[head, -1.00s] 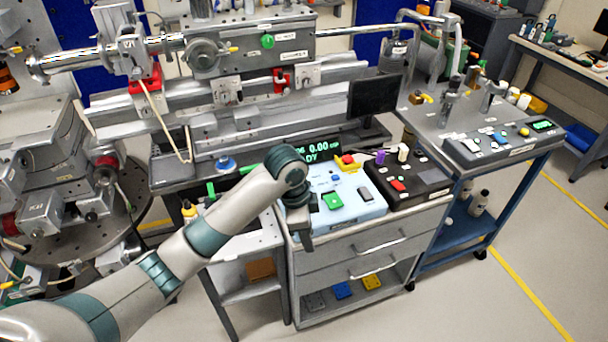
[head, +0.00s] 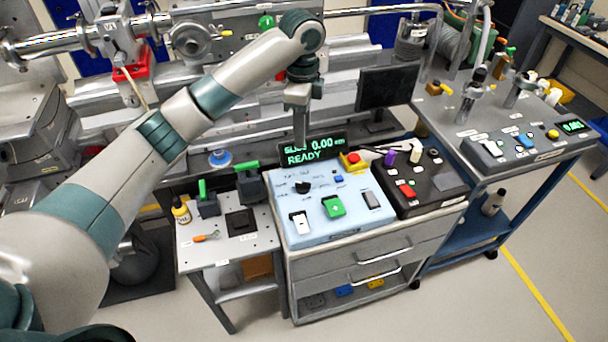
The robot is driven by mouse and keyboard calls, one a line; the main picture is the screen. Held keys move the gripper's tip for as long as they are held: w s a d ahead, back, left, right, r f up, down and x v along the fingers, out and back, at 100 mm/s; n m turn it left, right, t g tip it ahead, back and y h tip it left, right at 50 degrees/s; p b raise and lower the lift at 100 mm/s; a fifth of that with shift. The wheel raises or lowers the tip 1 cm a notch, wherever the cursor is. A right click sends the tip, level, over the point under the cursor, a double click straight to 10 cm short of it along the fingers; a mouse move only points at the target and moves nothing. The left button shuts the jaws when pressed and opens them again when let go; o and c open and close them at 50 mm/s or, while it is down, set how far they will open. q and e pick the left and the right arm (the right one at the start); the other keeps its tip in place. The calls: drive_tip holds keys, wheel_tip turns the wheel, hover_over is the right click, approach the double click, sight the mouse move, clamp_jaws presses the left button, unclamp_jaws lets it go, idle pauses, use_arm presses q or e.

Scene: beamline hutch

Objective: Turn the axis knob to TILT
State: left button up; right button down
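The light blue control box (head: 340,232) sits on the drawer cabinet. On its top are a black knob (head: 302,187), a white rocker (head: 300,223), a green button (head: 333,206), a grey switch (head: 371,199) and a small blue button (head: 338,180). The black knob may be the axis knob; its lettering is too small to read. My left gripper (head: 293,133) points down above and behind the box, in front of the beamline rail, apart from the knob. Its finger gap cannot be made out. My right gripper is not in view.
A green display (head: 311,150) reading READY stands behind the box. A red button on a yellow base (head: 352,161) is at its back edge. A black control box (head: 425,200) with purple and white knobs adjoins it on the right. A dark monitor (head: 385,87) stands behind.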

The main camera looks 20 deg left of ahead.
sight(303, 183)
use_arm(q)
wheel_tip(303, 183, down, 18)
drive_tip(key=p, duration=0.4)
drive_tip(key=shift+w+r, duration=0.15)
idle(0.3)
clamp_jaws()
